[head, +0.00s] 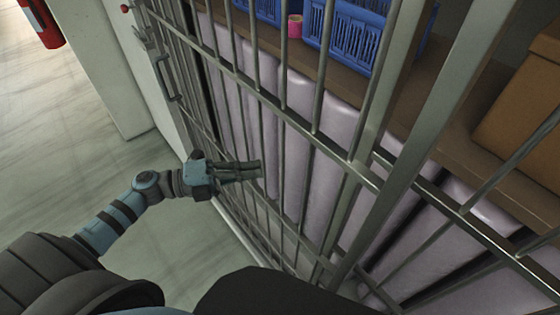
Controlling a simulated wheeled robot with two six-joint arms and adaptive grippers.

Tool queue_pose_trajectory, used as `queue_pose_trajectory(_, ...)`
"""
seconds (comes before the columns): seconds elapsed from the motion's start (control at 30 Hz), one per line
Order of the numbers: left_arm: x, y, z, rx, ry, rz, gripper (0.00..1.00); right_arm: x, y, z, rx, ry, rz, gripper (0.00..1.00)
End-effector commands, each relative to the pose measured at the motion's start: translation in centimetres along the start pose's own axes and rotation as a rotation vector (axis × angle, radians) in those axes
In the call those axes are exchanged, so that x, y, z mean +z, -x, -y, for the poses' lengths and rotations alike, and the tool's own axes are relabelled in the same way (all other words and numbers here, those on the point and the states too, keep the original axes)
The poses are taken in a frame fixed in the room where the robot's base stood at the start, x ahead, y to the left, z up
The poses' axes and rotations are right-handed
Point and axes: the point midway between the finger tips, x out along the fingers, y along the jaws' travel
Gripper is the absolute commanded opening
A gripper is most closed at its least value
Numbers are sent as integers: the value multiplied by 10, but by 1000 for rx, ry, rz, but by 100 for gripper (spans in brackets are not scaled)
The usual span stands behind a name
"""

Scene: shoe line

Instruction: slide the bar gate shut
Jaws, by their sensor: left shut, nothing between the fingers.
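The grey metal bar gate (262,92) runs diagonally across the head view, with upright bars and cross rails. A dark pull handle (165,80) is at its upper left, close to a pale wall post. My left gripper (256,169) is shut and empty. Its fingers point right and overlap the bars in the picture; I cannot tell whether they touch the gate. Two thick upright posts (440,125) cross the bars right of centre. I cannot tell which belongs to the gate and which to the frame. My right gripper is not in view.
Behind the bars is a brown shelf (345,82) with blue baskets (352,38), a pink roll (295,25) and a brown box (525,105). Pale padded shapes stand below it. A red extinguisher (42,22) is at top left. The tiled floor (60,150) at left is clear.

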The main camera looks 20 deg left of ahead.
Motion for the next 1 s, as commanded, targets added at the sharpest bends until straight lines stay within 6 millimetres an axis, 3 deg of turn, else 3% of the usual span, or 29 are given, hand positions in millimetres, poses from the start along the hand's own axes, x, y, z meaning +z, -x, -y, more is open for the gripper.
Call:
queue_pose_trajectory(0.2, 1, -43, 3, -7, 3, 6, 0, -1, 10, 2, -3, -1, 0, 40)
queue_pose_trajectory(0.4, 1, -66, 1, -3, 4, 6, 0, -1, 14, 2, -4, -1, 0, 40)
queue_pose_trajectory(0.8, 3, -68, -1, -1, 4, 6, 0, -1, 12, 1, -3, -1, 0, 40)
queue_pose_trajectory(1.0, 31, -53, -7, 2, 2, 9, 0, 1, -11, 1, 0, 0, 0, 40)
